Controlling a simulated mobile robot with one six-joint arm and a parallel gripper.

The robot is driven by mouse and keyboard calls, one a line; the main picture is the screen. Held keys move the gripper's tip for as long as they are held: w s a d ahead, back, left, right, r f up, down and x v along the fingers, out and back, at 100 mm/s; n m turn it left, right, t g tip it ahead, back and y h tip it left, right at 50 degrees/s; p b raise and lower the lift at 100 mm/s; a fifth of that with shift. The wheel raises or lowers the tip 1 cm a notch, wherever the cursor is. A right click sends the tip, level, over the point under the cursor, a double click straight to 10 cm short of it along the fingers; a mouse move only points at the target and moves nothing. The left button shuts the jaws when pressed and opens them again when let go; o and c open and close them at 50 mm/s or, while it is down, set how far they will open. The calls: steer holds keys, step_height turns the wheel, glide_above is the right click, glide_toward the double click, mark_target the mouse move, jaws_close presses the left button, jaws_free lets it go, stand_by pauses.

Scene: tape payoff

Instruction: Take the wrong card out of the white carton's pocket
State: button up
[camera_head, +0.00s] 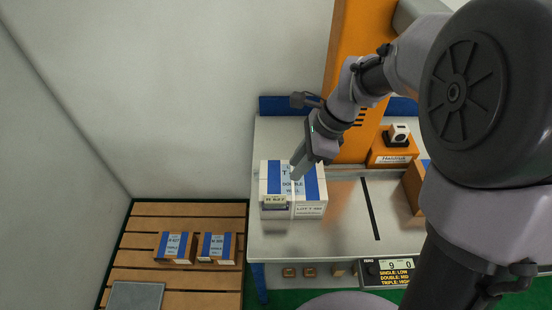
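The white carton (312,200) with blue stripes stands at the left end of the grey metal table. On the left of its front face is a small pocket holding a card (275,201), whose print looks like "627" but is hard to read. My gripper (298,169) reaches down from the upper right, over the carton's top, behind and right of the card. Its fingers overlap in this view, so their gap is hidden. Nothing shows clearly between them, and I cannot tell whether they touch the carton.
Two brown cartons (176,248) with blue stripes sit on a wooden pallet (157,209) at lower left, near a grey plate (136,296). An orange block (394,152) stands at the back right. A display panel (391,273) is at the table's front.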

mark_target(275, 196)
steer(key=b+x, duration=0.1)
steer(key=x, duration=0.4)
steer(key=b+x, duration=0.2)
steer(key=x, duration=0.3)
steer(key=b+x, duration=0.2)
steer(key=x, duration=0.3)
steer(key=shift+d+f, duration=0.2)
steer(key=shift+d, duration=0.05)
steer(key=shift+r, duration=0.15)
jaws_close()
